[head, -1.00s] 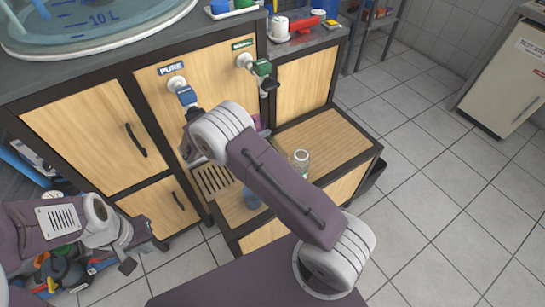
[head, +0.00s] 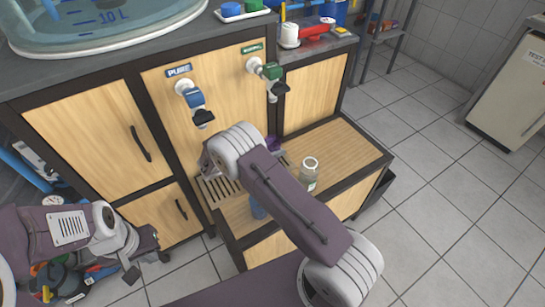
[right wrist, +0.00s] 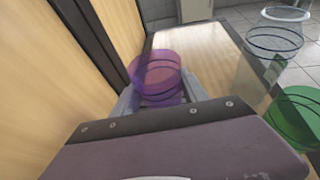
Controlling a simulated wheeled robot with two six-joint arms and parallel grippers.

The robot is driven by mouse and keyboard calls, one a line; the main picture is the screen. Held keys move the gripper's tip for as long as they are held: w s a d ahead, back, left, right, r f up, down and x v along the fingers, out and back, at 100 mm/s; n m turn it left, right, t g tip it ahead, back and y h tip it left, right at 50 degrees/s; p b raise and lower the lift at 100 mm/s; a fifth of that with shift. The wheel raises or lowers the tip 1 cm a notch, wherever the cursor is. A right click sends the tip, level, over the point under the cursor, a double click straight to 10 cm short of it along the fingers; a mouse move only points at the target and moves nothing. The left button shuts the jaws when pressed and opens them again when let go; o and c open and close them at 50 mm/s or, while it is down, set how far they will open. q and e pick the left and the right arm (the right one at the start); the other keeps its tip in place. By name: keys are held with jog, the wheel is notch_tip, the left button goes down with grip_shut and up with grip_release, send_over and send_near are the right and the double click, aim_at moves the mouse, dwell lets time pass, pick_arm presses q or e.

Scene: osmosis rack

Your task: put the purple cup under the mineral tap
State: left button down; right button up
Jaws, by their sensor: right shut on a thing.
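The purple cup (right wrist: 158,80) is upright between the two fingers of my right gripper (right wrist: 160,98), which is shut on it. I cannot tell whether the cup touches the surface beneath. My left gripper (head: 143,254) is open and empty in front of the lower left cabinet.
A slatted drain (head: 216,190) lies on the low wooden shelf below the taps. A glass jar (head: 308,172) and a blue cup (head: 257,208) stand on the shelf. A green cup (right wrist: 298,115) shows at right in the wrist view. The shelf's right part is clear.

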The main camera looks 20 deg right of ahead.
notch_tip(320, 180, down, 4)
jog(key=shift+r+b, duration=0.1)
jog(key=shift+b, duration=0.55)
jog(key=shift+r, duration=0.1)
jog(key=shift+f, duration=0.2)
jog(key=o, duration=1.3)
